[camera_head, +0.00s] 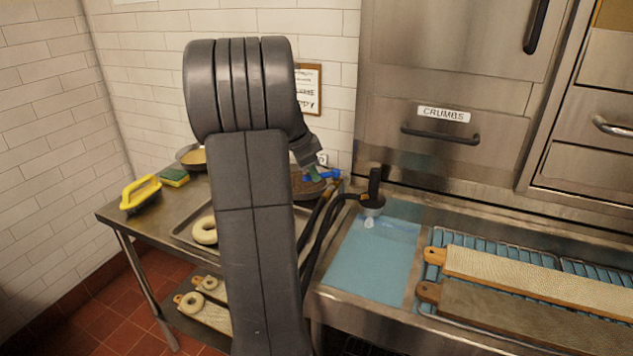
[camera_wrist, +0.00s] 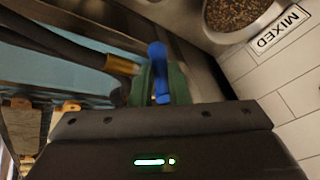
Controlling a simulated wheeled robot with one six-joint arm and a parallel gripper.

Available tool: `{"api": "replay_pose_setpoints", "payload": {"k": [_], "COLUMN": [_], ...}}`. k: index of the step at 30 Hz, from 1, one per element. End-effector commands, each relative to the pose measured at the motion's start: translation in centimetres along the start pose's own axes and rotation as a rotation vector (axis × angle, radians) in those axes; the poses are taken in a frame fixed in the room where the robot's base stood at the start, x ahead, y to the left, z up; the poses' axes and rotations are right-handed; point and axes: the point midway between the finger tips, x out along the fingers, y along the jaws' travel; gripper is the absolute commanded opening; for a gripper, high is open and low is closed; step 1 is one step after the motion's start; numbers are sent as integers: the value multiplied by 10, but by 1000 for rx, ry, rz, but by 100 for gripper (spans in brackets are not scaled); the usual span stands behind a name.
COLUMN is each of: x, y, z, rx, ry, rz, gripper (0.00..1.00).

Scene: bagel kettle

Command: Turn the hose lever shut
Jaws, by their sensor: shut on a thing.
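The blue hose lever (camera_head: 326,175) sits at the back of the side table, beside the brass fitting of a black hose (camera_head: 318,222). In the wrist view the lever (camera_wrist: 159,66) stands up between the green fingers of my gripper (camera_wrist: 160,88), which is shut on it. The brass hose fitting (camera_wrist: 123,65) lies just left of the fingers. In the head view my gripper (camera_head: 315,171) is small and partly hidden behind my arm. The valve body under the lever is mostly hidden, so how far the lever is turned is hard to tell.
A bowl of brown seeds (camera_wrist: 238,12) labelled MIXED is close by. A steel tray (camera_head: 185,236) with bagels lies on the table, partly behind my arm. A yellow-handled brush (camera_head: 140,190) and sponge (camera_head: 175,177) lie left. A blue water basin (camera_head: 372,262) is at the right.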

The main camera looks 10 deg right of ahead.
Motion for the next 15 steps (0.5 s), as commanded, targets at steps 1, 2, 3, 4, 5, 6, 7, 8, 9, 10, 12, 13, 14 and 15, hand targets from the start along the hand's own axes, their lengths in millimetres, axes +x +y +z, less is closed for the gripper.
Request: {"api": "replay_pose_setpoints", "payload": {"k": [1,2,3,4,5,6,7,8,9,10,12,13,14,15], "x": [2,2,2,3,3,3,3,3,4,4,5,6,6,6], "y": [-5,-6,-9,-11,-13,-16,-18,-19,-22,-24,-28,-29,-31,-33], "z": [2,2,2,2,2,1,1,1,0,0,-1,-2,-2,-3], "rx": [40,66,100,126,152,187,212,238,272,297,355,378,400,429], "ry": [9,14,22,28,33,40,46,51,58,64,76,81,85,92], "rz": [14,25,40,50,61,76,86,98,111,123,146,155,165,177], "gripper": [0,0,0,0,0,0,0,0,0,0,0,0,0,0]}}
